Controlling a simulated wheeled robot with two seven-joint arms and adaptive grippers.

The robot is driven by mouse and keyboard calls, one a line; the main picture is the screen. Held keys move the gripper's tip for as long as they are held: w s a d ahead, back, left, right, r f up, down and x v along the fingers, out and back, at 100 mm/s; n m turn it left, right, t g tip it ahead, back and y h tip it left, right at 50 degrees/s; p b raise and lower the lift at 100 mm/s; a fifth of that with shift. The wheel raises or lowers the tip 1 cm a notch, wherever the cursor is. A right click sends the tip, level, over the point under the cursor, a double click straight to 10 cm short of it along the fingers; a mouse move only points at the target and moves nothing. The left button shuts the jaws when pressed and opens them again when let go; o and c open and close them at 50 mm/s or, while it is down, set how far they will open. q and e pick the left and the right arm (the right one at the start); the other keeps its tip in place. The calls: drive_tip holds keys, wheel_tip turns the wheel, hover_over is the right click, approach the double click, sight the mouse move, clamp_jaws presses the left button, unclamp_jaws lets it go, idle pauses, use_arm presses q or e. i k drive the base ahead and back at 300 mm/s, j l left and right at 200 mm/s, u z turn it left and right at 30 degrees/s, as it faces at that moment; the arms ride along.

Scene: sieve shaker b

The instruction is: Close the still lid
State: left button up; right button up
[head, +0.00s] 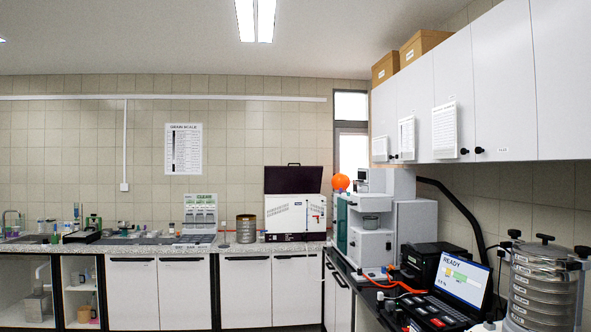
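A white boxy unit (293,217) with dark trim stands on the far counter, right of the middle of the head view. Its dark purple lid (293,180) stands raised upright at the back, with a small handle on top, so the unit is open. This looks like the still and its lid. The inside of the unit is hidden from this height. Neither of my grippers is in view.
A metal canister (246,229) stands just left of the white unit. A white and green instrument (370,225) stands to its right on the side counter. A laptop (460,285) and a sieve stack (543,285) are at the near right. White wall cabinets (505,80) hang above.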

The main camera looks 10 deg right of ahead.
sight(287, 180)
drive_tip(key=i+z, duration=0.3)
drive_tip(key=i, duration=5.8)
drive_tip(key=l, duration=0.1)
